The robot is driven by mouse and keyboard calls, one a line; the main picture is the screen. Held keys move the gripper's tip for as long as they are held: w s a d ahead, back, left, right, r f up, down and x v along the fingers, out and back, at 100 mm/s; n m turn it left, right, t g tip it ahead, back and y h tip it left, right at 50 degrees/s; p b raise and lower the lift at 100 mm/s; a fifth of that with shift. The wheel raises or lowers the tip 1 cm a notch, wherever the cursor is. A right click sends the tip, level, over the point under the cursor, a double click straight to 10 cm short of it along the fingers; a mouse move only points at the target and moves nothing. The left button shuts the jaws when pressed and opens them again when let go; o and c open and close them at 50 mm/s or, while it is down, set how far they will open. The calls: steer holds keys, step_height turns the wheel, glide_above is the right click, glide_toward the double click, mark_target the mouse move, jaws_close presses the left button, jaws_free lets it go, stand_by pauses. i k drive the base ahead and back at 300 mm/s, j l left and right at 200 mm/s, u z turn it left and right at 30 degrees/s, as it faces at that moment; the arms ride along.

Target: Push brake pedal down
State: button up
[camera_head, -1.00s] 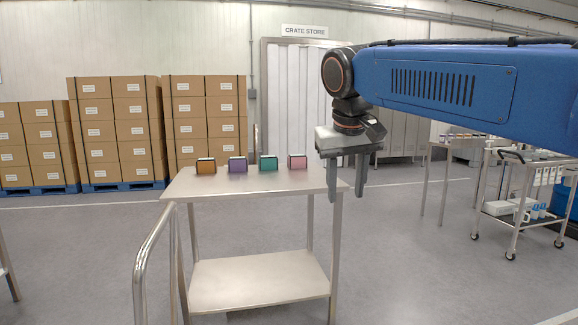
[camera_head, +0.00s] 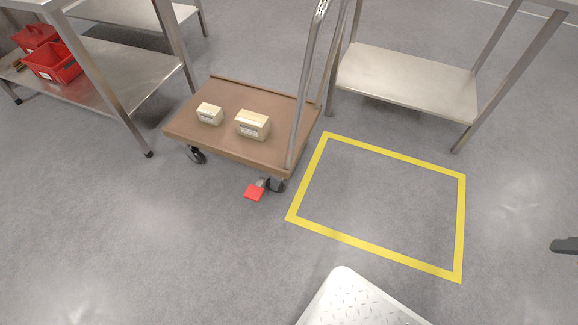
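The brake pedal (camera_head: 254,192) is a small red plate low at the front right corner of a brown flatbed trolley (camera_head: 225,140). It sits close to a black caster (camera_head: 277,185) on a short grey stem and juts out over the floor. Its exact tilt is hard to tell. Only a dark tip that looks like part of my gripper (camera_head: 565,245) shows at the right edge, far to the right of the pedal and not touching it. The rest of my gripper is out of frame.
Two small cartons, one (camera_head: 210,114) and another (camera_head: 253,125), lie on the trolley. Its metal handle (camera_head: 305,90) rises at the right. A yellow floor outline (camera_head: 375,248) surrounds empty floor. Metal tables stand left (camera_head: 130,75) and upper right (camera_head: 410,80). Floor before the pedal is clear.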

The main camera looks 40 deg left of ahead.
mark_target(254, 193)
steer(key=i+u, duration=0.1)
steer(key=u, duration=1.9)
